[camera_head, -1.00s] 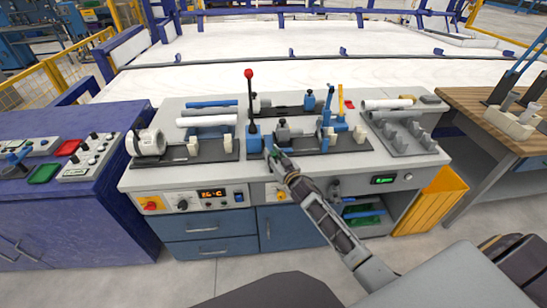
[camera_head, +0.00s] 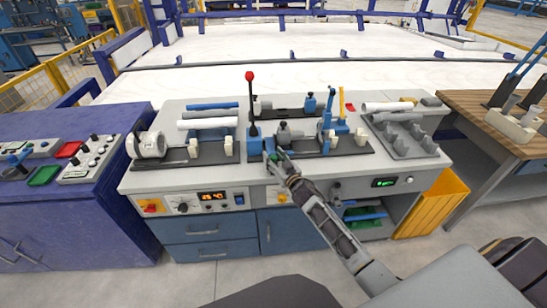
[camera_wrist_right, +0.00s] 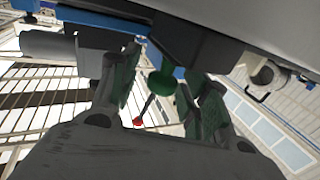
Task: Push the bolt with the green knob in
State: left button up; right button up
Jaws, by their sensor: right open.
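The green knob (camera_wrist_right: 162,82) shows in the right wrist view, between the two fingers of my right gripper (camera_wrist_right: 160,92). The fingers have green inner pads and are open, with space on both sides of the knob. In the head view my right gripper (camera_head: 272,153) is at the front edge of the bench, in front of the blue block at the foot of the red-tipped lever (camera_head: 252,105). There the gripper covers the bolt, and I cannot tell how far in it is. My left gripper is not in view.
The bench (camera_head: 180,178) carries a pipe fixture (camera_head: 185,152) at left, a clamp fixture (camera_head: 320,142) at right, and a grey rack (camera_head: 405,138) with a white pipe. The lever stands upright close to my gripper. A wooden table (camera_head: 490,110) is at far right.

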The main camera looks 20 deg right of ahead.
jog(key=s+d, duration=0.1)
jog(key=s, duration=1)
jog(key=shift+s+d, duration=0.15)
jog(key=shift+s, duration=0.1)
dwell(0.3)
jog(key=shift+n, duration=0.3)
dwell(0.4)
jog(key=s+d+f+n+g+h, duration=0.1)
jog(key=s+d+f+g, duration=0.3)
jog(key=f, duration=0.8)
jog(key=s+d+f+g+h, duration=0.15)
jog(key=s+f, duration=0.45)
jog(key=f, duration=0.7)
jog(key=s+d+f+n+g, duration=0.1)
jog(key=s+d+f+g, duration=0.3)
jog(key=f, duration=0.8)
jog(key=s+a+f+g, duration=0.2)
jog(key=s+f, duration=0.5)
jog(key=s, duration=0.4)
jog(key=s+a+f+g, duration=0.2)
jog(key=s+f, duration=0.5)
jog(key=s, duration=0.4)
jog(key=s+a+f+m+g, duration=0.1)
jog(key=s+f+g, duration=0.2)
jog(key=s+f, duration=0.4)
jog(key=shift+s+a, duration=0.4)
jog(key=shift+s, duration=1.85)
